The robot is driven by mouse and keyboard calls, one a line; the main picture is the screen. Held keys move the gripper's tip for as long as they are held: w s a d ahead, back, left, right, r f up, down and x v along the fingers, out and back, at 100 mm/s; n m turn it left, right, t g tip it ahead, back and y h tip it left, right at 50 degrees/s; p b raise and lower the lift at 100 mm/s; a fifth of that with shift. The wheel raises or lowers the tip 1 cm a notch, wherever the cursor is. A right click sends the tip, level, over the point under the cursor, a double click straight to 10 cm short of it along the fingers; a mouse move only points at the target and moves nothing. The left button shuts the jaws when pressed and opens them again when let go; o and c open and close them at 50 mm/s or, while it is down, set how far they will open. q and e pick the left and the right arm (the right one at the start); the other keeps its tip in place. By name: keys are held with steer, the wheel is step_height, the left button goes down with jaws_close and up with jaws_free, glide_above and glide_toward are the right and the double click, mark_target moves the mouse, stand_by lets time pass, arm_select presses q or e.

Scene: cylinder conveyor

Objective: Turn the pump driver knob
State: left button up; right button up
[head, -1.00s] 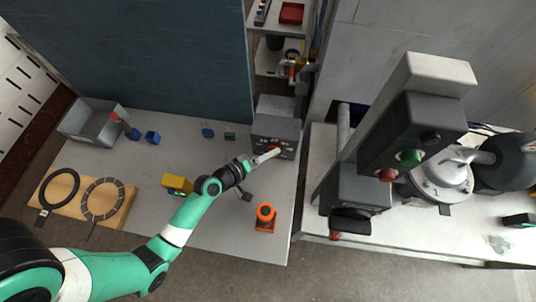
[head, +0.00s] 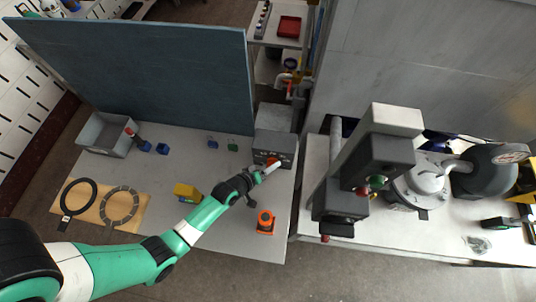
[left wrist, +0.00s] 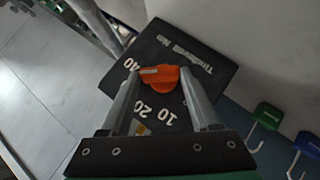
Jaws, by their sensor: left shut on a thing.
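The pump driver is a grey box (head: 275,121) at the back right of the left table in the head view. In the left wrist view its orange knob (left wrist: 158,78) sits on a black dial plate (left wrist: 205,60) with white numbers, among them 40, 20 and 10. The white mark on the knob points left, toward the 40. My left gripper (head: 272,167) reaches the front of the box. In the left wrist view its fingers (left wrist: 158,84) are shut on the knob, one on each side. The knob's lower part and some dial marks are hidden.
An orange and black device (head: 265,221) stands close to my left arm's right side. A yellow block (head: 186,191), a grey bin (head: 101,136) and a wooden board (head: 104,205) with rings lie to the left. A blue partition (head: 150,70) stands behind the table.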

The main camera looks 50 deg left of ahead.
arm_select(q)
steer(key=shift+w+d+r+m+g+y, duration=0.1)
steer(key=shift+w+d+m+g+y, duration=0.1)
steer(key=shift+m+g+y, duration=0.55)
steer(key=shift+w+d+m+g+y, duration=0.1)
steer(key=shift+d+m+g+y, duration=0.1)
steer(key=shift+m+g+y, duration=0.5)
arm_select(e)
steer(key=shift+r, duration=0.6)
arm_select(q)
steer(key=shift+g, duration=0.25)
steer(key=o, duration=1.4)
steer(key=shift+c, duration=0.2)
